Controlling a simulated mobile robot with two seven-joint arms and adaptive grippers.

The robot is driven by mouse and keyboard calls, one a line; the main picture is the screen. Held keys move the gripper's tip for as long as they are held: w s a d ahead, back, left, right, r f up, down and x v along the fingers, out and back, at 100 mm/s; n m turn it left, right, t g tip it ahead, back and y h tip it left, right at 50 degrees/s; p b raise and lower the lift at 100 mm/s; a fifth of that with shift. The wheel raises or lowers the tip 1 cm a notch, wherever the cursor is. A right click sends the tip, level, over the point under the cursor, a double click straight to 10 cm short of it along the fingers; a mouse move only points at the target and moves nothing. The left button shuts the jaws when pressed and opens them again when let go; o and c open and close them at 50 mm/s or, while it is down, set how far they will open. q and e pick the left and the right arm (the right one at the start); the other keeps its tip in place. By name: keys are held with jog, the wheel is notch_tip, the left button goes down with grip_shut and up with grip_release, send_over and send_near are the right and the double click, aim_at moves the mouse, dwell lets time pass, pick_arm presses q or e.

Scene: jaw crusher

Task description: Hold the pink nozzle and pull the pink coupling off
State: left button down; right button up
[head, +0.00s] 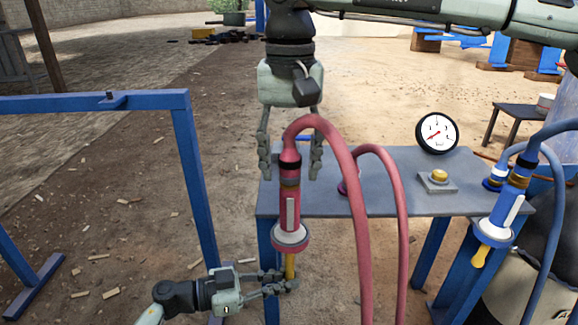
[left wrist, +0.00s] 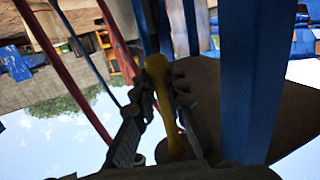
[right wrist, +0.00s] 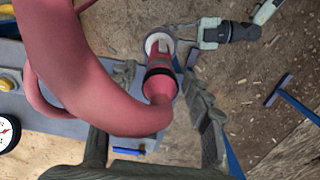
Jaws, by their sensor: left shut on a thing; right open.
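The pink nozzle (head: 290,212) hangs upright at the table's left front corner, with a white collar and a yellow tip below. The pink coupling (head: 290,166) sits on its top end, where the thick pink hose arches away. My left gripper (head: 281,284) is shut on the yellow tip, which also shows between its fingers in the left wrist view (left wrist: 160,90). My right gripper (head: 291,170) points down, open, with a finger on either side of the coupling. In the right wrist view the coupling (right wrist: 160,86) lies between the spread fingers, apparently untouched.
The grey table (head: 400,200) carries a gauge (head: 437,132) and a yellow button (head: 439,176). A blue nozzle (head: 500,220) is at right. A blue frame (head: 190,150) stands left.

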aim_at(290, 146)
grip_shut()
dwell(0.4)
jog(key=shift+r, duration=0.15)
jog(key=shift+r, duration=2.85)
pick_arm(q)
jog(key=c, duration=1.5)
grip_release()
